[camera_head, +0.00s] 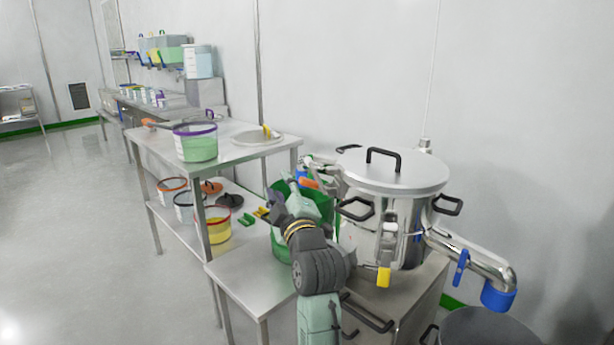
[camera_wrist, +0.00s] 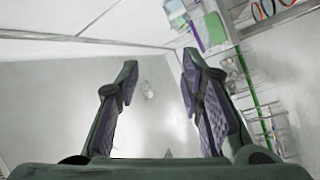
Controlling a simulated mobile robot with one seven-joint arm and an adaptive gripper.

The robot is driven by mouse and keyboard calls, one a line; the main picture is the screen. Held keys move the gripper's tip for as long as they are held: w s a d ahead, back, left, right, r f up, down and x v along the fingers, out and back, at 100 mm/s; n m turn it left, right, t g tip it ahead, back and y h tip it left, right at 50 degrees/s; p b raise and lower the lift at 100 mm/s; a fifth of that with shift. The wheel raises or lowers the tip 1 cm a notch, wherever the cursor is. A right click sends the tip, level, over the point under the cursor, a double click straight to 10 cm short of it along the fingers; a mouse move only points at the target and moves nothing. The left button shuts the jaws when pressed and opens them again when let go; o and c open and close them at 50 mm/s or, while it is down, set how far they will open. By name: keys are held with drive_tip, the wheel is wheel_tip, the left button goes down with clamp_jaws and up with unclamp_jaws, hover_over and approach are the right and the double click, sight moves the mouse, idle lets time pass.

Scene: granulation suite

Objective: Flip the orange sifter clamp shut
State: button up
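The steel sifter (camera_head: 385,215) stands at the right of the head view with its round lid on. An orange piece (camera_head: 309,183), which looks like the orange clamp's handle, shows at the sifter's left side, partly hidden behind my arm. I cannot tell the clamp's exact position. A yellow-tipped clamp (camera_head: 384,277) hangs at the sifter's front. My gripper (camera_wrist: 160,68) is open and empty in the wrist view, with a pale wall or floor surface between its fingers. The clamp is not recognisable there. In the head view my arm reaches up left of the sifter.
A blue handle (camera_head: 461,267) and a blue-ended outlet pipe (camera_head: 495,290) stick out at the sifter's right. A green bin (camera_head: 315,205) is behind my arm. The floor at left is clear.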

sight(308, 184)
drive_tip(key=w+d+f+g+h, duration=0.15)
drive_tip(key=d+f, duration=0.25)
drive_tip(key=d, duration=0.4)
drive_tip(key=shift+h, duration=0.45)
drive_tip(key=p+x, duration=0.3)
drive_tip(key=x, duration=0.7)
drive_tip(key=shift+r, duration=0.1)
drive_tip(key=shift+w+a, duration=0.15)
drive_tip(key=shift+w, duration=0.5)
drive_tip(key=shift+c, duration=0.4)
clamp_jaws()
